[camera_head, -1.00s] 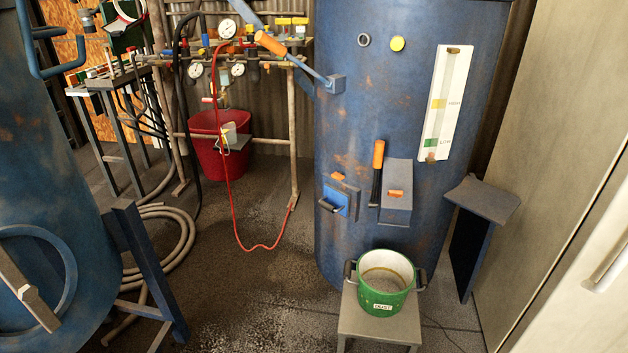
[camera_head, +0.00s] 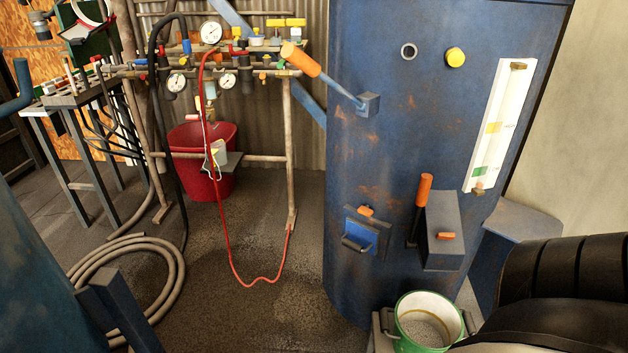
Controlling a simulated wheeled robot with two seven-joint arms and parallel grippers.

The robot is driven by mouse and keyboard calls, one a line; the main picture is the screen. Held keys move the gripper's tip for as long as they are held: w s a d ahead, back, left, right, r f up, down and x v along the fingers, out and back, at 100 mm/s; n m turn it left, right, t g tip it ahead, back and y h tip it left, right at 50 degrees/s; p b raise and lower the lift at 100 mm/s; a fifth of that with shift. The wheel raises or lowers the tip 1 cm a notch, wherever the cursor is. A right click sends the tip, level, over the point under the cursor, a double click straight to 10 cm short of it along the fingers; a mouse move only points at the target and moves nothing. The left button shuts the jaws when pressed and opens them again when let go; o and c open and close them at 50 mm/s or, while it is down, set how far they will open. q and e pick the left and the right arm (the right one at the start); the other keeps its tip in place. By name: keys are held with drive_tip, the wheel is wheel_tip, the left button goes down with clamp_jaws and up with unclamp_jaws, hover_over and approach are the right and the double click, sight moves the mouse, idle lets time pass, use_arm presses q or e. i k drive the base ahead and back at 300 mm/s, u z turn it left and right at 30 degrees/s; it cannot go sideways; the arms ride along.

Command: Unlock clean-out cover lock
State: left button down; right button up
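The clean-out cover (camera_head: 366,232) is a small blue plate with a dark handle low on the front of the big blue pot (camera_head: 400,125). An orange lock tab (camera_head: 366,211) sits at the cover's top edge. To its right is a grey box (camera_head: 444,225) with its own orange tab (camera_head: 446,236), and an upright orange-handled lever (camera_head: 424,190) beside it. The cover looks shut against the pot. My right arm shows as a dark ribbed shape at the lower right, but its gripper is out of view. My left gripper is not in view.
A green bucket (camera_head: 399,340) stands below the grey box, partly cut off by the frame. An orange-handled lever (camera_head: 301,58) sticks out from the pot's upper left. A red bin (camera_head: 190,185), red hose (camera_head: 232,262) and coiled hose (camera_head: 172,290) lie left. Floor between is clear.

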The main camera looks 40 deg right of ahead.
sight(365, 211)
drive_tip(key=z, duration=0.5)
drive_tip(key=i, duration=0.85)
drive_tip(key=z, duration=0.7)
